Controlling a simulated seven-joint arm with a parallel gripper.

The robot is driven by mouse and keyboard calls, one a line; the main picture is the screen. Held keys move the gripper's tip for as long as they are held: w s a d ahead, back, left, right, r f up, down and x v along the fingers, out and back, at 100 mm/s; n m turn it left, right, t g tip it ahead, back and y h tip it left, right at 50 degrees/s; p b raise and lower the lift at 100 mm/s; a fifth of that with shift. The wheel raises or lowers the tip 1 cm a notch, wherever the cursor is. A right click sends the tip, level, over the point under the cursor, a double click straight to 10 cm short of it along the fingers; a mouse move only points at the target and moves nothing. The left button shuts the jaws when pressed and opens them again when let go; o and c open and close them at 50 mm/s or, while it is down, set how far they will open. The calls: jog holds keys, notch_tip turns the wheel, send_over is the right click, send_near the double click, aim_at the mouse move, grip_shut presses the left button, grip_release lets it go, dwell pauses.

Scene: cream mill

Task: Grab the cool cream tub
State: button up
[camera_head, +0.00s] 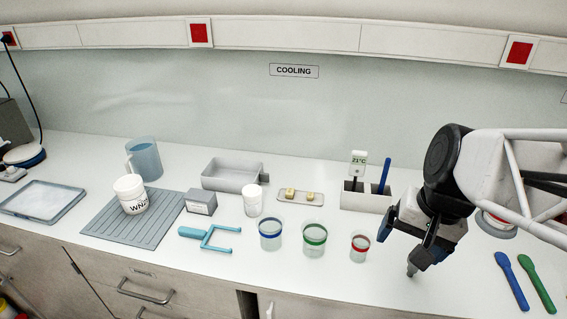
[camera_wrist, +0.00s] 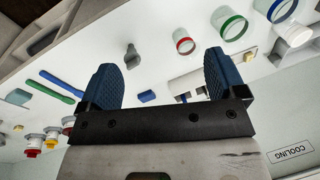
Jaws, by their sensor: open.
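A white tub (camera_head: 131,194) with dark lettering on its side, partly readable as "WN", stands upright on a ribbed grey mat (camera_head: 107,229) at the left in the head view. A smaller white jar (camera_head: 253,201) stands to its right, beyond a grey block. I cannot tell from the labels which one is the cool cream. My gripper (camera_head: 403,248) is at the right, above the counter and far from both. It is open, and its two blue fingers stand apart with nothing between them in the wrist view (camera_wrist: 160,78).
Beakers with blue (camera_head: 271,234), green (camera_head: 314,238) and red (camera_head: 360,247) rims stand between my gripper and the white containers. A cyan forked tool (camera_head: 212,238) lies before the grey block (camera_head: 201,202). A jug (camera_head: 145,158) stands behind the tub. A thermometer (camera_head: 358,163) reads 21°C.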

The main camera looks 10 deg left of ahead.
aim_at(260, 189)
jog(key=w+a+f+m+g+y, duration=0.2)
jog(key=w+a+f+m+y, duration=0.1)
jog(key=w+a, duration=0.5)
jog(key=w+a+f+m+g+y, duration=0.2)
jog(key=w+a+f+m+y, duration=0.2)
jog(key=w+a, duration=0.5)
jog(key=w+a+f+m+g+y, duration=0.2)
jog(key=w+a+f, duration=0.4)
jog(key=a, duration=0.8)
jog(key=shift+w+a+f+m+y, duration=0.1)
jog(key=shift+w+a+m+y, duration=0.2)
jog(key=shift+w+m, duration=0.4)
jog(key=shift+w+a+f+m+y, duration=0.1)
jog(key=shift+w+m+y, duration=0.3)
jog(key=shift+w+m, duration=0.25)
jog(key=shift+w+a+f, duration=0.1)
jog(key=shift+a, duration=0.15)
jog(key=shift+a+f, duration=0.1)
jog(key=shift+x, duration=2.35)
jog(key=c, duration=1.1)
jog(key=shift+o, duration=0.2)
